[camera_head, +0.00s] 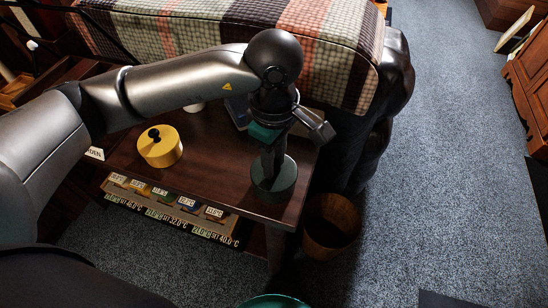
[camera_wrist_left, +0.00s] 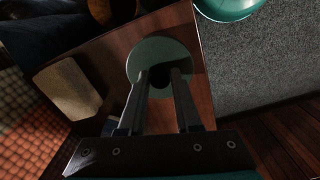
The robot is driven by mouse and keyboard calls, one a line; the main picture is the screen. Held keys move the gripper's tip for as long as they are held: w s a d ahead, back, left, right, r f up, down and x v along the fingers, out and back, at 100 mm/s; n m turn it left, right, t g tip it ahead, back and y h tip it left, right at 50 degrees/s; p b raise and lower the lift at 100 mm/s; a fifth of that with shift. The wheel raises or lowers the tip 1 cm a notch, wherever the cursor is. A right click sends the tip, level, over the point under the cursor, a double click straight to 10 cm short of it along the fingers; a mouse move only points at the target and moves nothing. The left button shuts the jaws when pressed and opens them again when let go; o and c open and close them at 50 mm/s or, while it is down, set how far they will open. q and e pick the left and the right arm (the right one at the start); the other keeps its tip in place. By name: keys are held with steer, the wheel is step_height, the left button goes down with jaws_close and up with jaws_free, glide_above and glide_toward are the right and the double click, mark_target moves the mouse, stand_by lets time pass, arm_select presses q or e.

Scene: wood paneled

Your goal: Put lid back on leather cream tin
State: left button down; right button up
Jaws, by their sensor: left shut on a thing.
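A dark green round tin (camera_head: 274,188) stands upright near the right end of the brown side table (camera_head: 215,165). My left gripper (camera_head: 273,157) points down over its top. In the left wrist view, the fingers (camera_wrist_left: 160,80) close on the black knob in the middle of the round green lid (camera_wrist_left: 148,50). No gap shows between lid and tin in the head view, but I cannot tell whether the lid is fully seated. A yellow tin (camera_head: 160,150) with a black knob on top stands to the left. My right gripper is out of view.
A dark sofa with a plaid blanket (camera_head: 330,45) stands behind the table. A wooden bin (camera_head: 331,226) is on the floor by its right front corner. A white object (camera_head: 193,107) is partly hidden behind my arm. Labelled items (camera_head: 160,192) line the table's front.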

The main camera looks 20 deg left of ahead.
arm_select(q)
steer(key=shift+f+b, duration=0.1)
steer(key=shift+b, duration=0.2)
stand_by(0.6)
stand_by(0.3)
steer(key=shift+c, duration=0.2)
jaws_free()
stand_by(0.4)
steer(key=shift+r, duration=0.2)
steer(key=shift+r+p, duration=2.1)
steer(key=shift+r, duration=1.25)
steer(key=shift+c, duration=0.2)
jaws_close()
